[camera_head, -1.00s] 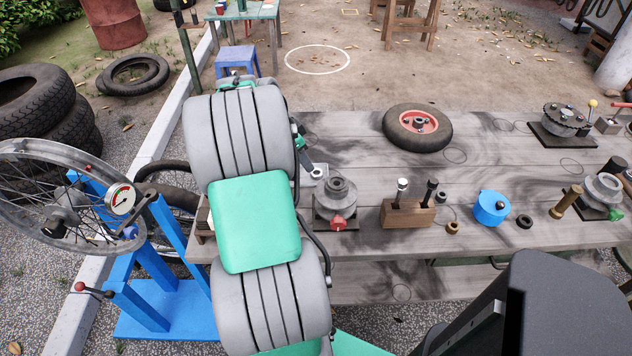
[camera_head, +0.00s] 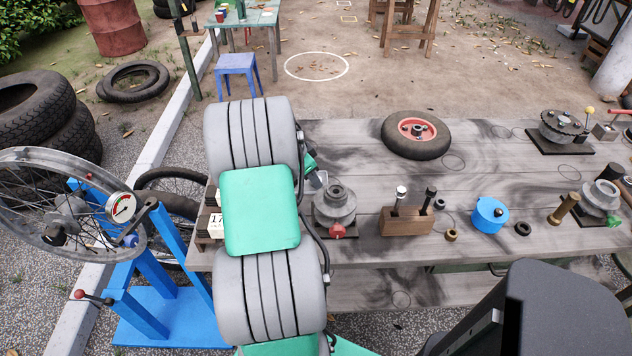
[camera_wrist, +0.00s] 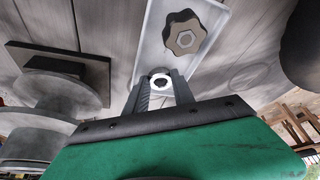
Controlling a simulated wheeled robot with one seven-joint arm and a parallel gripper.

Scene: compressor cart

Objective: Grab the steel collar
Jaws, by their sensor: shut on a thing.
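The steel collar (camera_wrist: 153,80) shows in the wrist view as a small pale ring between my fingertips. My gripper (camera_wrist: 160,85) is shut on it, one finger on each side. Beyond it a pale metal plate (camera_wrist: 212,14) carries a bronze lobed knob with a hex centre (camera_wrist: 184,34). I cannot tell whether the collar touches the plate. In the head view my grey and green arm hides the collar and fingertips; a little of the plate (camera_head: 318,180) shows beside it.
On the workbench (camera_head: 350,150), a grey flanged part with a red knob (camera_head: 335,205) stands just right of my arm. Further right are a wooden block with two upright tools (camera_head: 408,221), a blue cylinder (camera_head: 489,214) and a small wheel (camera_head: 416,135). A blue wheel stand (camera_head: 150,305) is at left.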

